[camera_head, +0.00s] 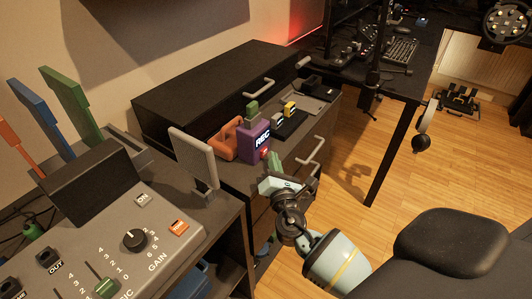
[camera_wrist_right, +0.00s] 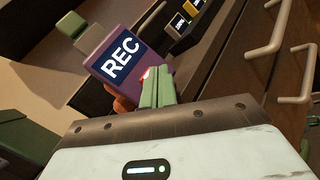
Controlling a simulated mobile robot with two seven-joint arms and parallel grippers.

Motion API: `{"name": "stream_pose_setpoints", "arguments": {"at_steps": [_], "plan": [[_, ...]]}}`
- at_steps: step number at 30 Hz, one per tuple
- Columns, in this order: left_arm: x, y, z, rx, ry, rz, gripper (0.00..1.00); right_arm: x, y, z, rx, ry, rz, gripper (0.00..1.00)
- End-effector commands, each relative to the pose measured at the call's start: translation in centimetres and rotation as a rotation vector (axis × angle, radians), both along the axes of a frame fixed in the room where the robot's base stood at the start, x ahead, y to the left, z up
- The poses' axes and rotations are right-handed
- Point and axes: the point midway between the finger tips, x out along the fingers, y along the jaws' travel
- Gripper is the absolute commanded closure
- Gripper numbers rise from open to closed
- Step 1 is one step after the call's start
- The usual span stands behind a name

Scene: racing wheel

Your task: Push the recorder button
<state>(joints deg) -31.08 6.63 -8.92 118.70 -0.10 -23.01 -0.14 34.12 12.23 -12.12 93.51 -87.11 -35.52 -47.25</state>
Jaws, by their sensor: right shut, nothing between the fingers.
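The recorder (camera_head: 254,142) is a purple box with a white "REC" label on a dark panel and a green part on top. It stands on the dark cabinet at mid-picture. Its red button (camera_head: 264,153) is low on the front face. In the wrist view the recorder (camera_wrist_right: 122,57) is tilted and the button (camera_wrist_right: 147,73) shows as a red glow at the fingertips. My right gripper (camera_head: 270,180) has green fingers, shut and empty, just in front of the button. The fingers (camera_wrist_right: 156,85) partly cover the button, and I cannot tell whether they touch it. My left gripper is not in view.
An orange object (camera_head: 225,140) stands left of the recorder, with small yellow-and-black items (camera_head: 289,109) to its right. A grey panel (camera_head: 194,158) stands at the left, near a large mixer (camera_head: 130,215). Drawer handles (camera_head: 316,150) stick out from the cabinet front.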

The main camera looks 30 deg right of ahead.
Motion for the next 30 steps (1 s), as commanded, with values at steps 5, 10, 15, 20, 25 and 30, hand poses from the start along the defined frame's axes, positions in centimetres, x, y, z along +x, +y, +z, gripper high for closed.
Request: {"name": "stream_pose_setpoints", "arguments": {"at_steps": [5,10,15,20,25,30], "plan": [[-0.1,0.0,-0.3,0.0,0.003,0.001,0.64,0.6,0.3,-0.1,0.001,0.0,0.001,1.0],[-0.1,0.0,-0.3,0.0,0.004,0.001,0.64,0.8,0.4,0.0,0.002,-0.001,0.002,1.0],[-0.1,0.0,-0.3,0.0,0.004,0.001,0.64,0.8,0.4,0.1,0.001,-0.001,0.002,1.0],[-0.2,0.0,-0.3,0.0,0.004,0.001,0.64,0.9,0.5,0.1,0.002,-0.002,0.003,1.0],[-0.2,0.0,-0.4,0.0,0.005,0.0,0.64,1.1,0.6,0.2,0.003,-0.004,0.005,1.0],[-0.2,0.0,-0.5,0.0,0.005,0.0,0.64,1.3,0.7,0.2,0.004,-0.004,0.007,1.0]]}}
